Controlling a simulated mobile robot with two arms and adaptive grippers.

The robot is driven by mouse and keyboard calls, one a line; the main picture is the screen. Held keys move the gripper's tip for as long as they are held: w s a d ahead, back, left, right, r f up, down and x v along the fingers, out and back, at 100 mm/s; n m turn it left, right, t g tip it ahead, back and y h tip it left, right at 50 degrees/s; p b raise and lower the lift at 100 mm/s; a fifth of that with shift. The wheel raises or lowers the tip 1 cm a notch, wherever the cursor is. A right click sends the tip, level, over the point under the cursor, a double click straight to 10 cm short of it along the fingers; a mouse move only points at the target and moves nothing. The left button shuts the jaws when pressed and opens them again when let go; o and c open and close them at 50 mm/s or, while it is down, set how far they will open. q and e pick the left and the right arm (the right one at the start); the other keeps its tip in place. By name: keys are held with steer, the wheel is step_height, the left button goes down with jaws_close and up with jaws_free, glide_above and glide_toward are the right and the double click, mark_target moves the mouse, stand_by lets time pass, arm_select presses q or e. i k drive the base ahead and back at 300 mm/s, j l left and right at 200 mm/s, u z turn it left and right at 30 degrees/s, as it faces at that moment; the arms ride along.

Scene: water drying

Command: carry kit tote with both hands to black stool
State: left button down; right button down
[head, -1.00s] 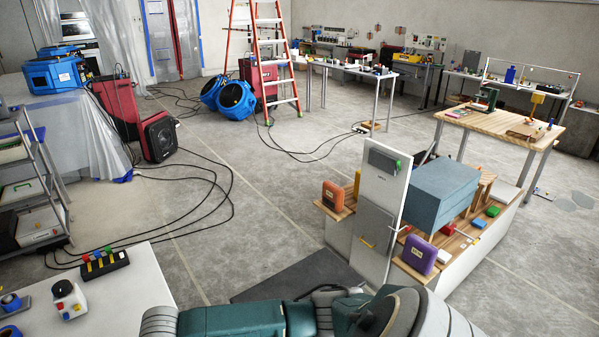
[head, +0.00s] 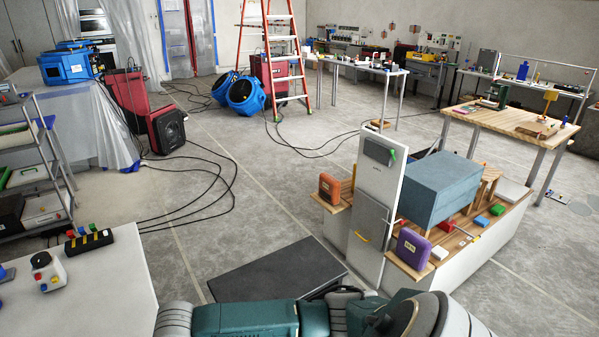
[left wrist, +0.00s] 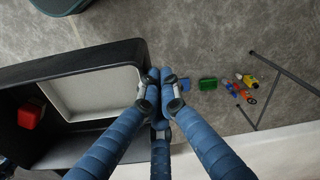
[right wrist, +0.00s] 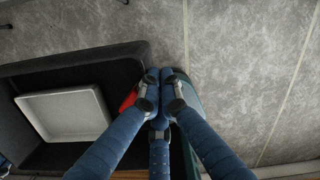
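The kit tote is a black open box that shows in the left wrist view (left wrist: 60,75) and the right wrist view (right wrist: 75,65). A pale tray (left wrist: 95,92) and a red item (left wrist: 30,115) lie inside it. My left gripper (left wrist: 155,78) has its fingers together at one end wall of the tote. My right gripper (right wrist: 160,78) has its fingers together at the opposite end wall, beside the red item. The tote and both grippers are out of the head view.
A workstation with a tall white panel (head: 386,165) and a blue-grey box (head: 440,185) stands right of the dark rectangle. A white table (head: 95,290) is at the near left. Black cables (head: 215,190) lie on the floor. Open floor (head: 280,190) lies beyond the rectangle.

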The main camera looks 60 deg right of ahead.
mark_target(279, 276)
steer(key=k+l+z, duration=0.45)
steer(key=z, duration=0.15)
steer(key=i+l+z, duration=0.15)
steer(key=z, duration=0.15)
steer(key=i+z, duration=0.35)
steer(key=i, duration=1)
